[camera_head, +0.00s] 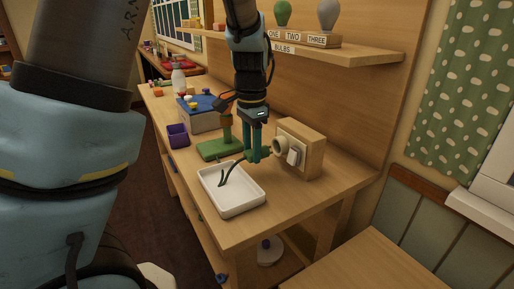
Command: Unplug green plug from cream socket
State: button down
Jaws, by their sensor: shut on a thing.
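The fingers hide much of the plug. A dark green cord (225,174) hangs from the plug side down into the white tray (242,202). I cannot tell whether the plug is still seated in the socket or just clear of it.
A light switch (294,156) is on the block near the socket. A shelf (349,55) with bulbs is above. The bench front right is clear.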

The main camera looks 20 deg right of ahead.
jog(key=shift+a, duration=0.15)
jog(key=s+a+r+p, duration=0.1)
jog(key=a+r, duration=0.2)
jog(key=a, duration=0.2)
jog(key=shift+a+p, duration=0.4)
